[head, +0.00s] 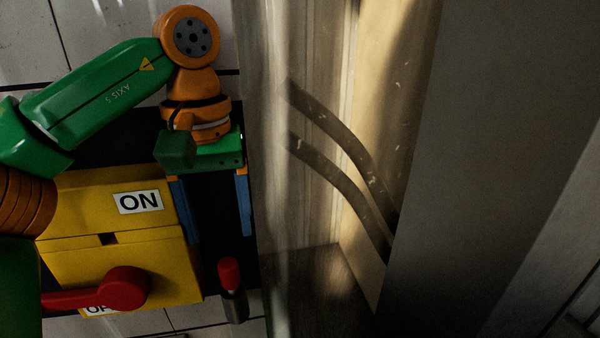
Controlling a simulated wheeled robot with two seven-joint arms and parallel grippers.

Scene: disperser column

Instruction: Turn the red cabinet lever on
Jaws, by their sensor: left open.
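The red lever (122,289) is mounted on a yellow cabinet box (75,262) at the lower left. Its handle points left from its round hub, close to horizontal. The hub partly covers the lower label, where only "O" and part of another letter show. A white "ON" label (140,202) sits above it on the box. My left gripper (220,239) is to the right of the box, pointing down, with its two blue fingers spread apart and nothing seen between them. It is apart from the lever. My right gripper is not in view.
A small grey cylinder with a red top (229,272) stands just below my left fingers. A pale, worn column (300,200) rises to the right of the gripper, and a grey panel (490,150) fills the right side. White tiles (95,40) show behind.

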